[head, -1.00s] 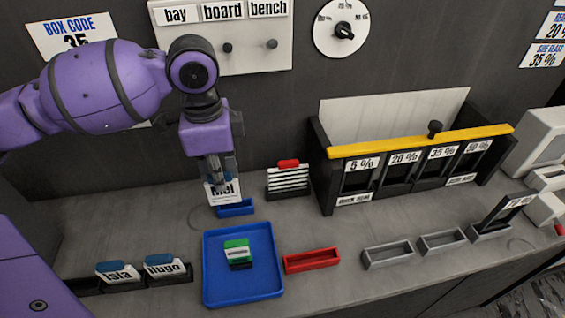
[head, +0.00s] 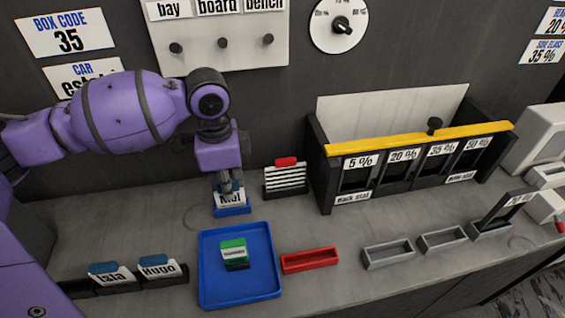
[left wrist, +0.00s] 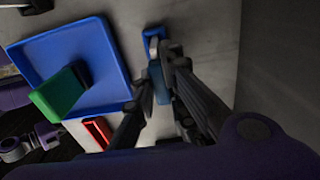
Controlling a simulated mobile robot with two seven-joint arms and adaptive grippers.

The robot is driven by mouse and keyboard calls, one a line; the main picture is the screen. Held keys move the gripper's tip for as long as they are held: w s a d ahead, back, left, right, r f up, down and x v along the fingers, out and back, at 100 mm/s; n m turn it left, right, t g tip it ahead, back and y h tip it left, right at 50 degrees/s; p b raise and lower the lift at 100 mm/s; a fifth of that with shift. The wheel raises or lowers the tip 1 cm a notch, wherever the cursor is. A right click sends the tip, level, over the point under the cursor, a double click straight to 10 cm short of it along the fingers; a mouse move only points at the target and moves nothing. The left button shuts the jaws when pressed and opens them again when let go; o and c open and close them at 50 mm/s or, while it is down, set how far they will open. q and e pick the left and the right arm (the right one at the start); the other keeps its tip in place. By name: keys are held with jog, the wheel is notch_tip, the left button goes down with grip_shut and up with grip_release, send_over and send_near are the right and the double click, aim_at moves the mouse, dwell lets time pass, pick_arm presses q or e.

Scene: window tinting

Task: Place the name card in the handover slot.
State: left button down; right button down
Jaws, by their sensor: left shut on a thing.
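My left gripper (head: 228,186) points down and is shut on a white name card (head: 230,199) that reads roughly "Mai". The card's lower edge is at a small blue slot (head: 233,211) behind the blue tray; it looks upright in the slot's mouth, but how deep it sits is hidden. In the left wrist view the fingers (left wrist: 160,72) close around the card's blue top, with the blue slot (left wrist: 151,33) just beyond. My right gripper is not in view.
Cards Isla (head: 110,275) and Hugo (head: 160,270) stand front left. A red-topped striped stack (head: 286,180) and a film rack (head: 420,145) stand to the right.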

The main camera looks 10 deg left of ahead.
pick_arm(q)
jog(key=c, duration=1.8)
grip_release()
jog(key=shift+f, duration=0.15)
notch_tip(320, 180, up, 12)
jog(key=shift+p, duration=0.45)
jog(key=shift+r, duration=0.2)
